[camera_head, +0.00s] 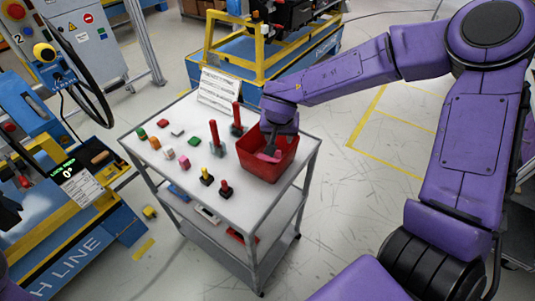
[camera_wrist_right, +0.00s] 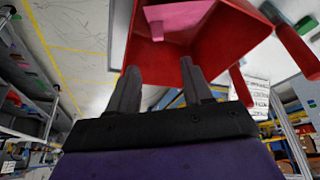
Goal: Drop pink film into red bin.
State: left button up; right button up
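The red bin (camera_head: 282,163) stands on the right part of the cart's top. The pink film (camera_head: 269,157) shows within the bin's opening, just below my right gripper (camera_head: 274,146). In the right wrist view, the two fingers of my right gripper (camera_wrist_right: 160,78) are spread with a clear gap and nothing between them. The pink film (camera_wrist_right: 180,18) shows beyond the fingertips, against the inside of the red bin (camera_wrist_right: 215,40). I cannot tell whether the film rests on the bin's floor. My left gripper is out of view.
The grey cart top (camera_head: 237,190) also holds several small coloured blocks, red posts (camera_head: 214,134) beside the bin, and a black-and-red switch (camera_head: 225,190) near the front. A white sign (camera_head: 218,88) stands at the back.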

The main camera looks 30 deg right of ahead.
jog(key=v, duration=1)
jog(key=shift+r, duration=0.25)
jog(key=shift+f, duration=0.1)
